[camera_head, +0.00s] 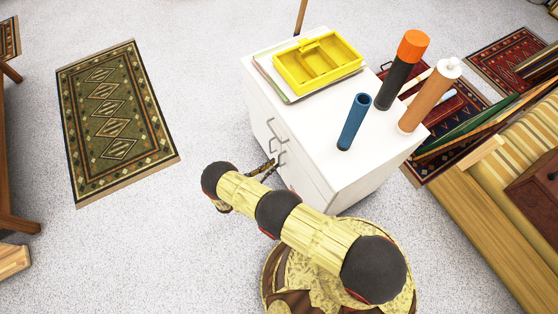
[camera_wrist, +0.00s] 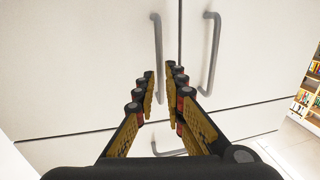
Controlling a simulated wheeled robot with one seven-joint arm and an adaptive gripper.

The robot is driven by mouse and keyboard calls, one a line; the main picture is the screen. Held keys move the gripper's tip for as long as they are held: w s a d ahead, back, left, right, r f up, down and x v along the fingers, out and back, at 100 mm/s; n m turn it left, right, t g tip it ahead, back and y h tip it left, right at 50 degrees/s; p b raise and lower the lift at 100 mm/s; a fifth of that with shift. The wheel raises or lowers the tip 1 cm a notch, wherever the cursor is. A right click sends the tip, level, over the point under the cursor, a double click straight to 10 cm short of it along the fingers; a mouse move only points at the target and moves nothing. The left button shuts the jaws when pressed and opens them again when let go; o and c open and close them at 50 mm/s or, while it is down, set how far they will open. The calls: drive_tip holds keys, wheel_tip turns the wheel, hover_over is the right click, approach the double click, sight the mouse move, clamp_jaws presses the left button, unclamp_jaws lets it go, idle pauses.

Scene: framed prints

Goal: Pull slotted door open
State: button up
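A white cabinet (camera_head: 345,185) stands in the head view, its front facing lower left. In the wrist view its front has a left door (camera_wrist: 75,60) and a right door (camera_wrist: 250,60), both closed, with a thin gap between them. I see no slots on either. A grey vertical handle (camera_wrist: 157,50) is on the left door and another grey handle (camera_wrist: 211,50) on the right door. My gripper (camera_wrist: 160,78) is open, its fingers pointing at the front. The lower left handle shows between the fingertips; contact cannot be told. In the head view my gripper (camera_head: 264,168) is beside the cabinet front.
A yellow tray (camera_head: 345,72), a blue cylinder (camera_head: 354,122), an orange-topped bottle (camera_head: 402,70) and a brown bottle (camera_head: 430,95) stand on the cabinet. A lower horizontal handle (camera_wrist: 170,153) is partly hidden. The carpet left of the cabinet is clear up to a green rug (camera_head: 112,120).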

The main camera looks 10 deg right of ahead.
sight(279, 161)
drive_tip(key=shift+b+x, duration=0.35)
drive_tip(key=shift+x, duration=1.85)
clamp_jaws()
drive_tip(key=shift+s, duration=0.1)
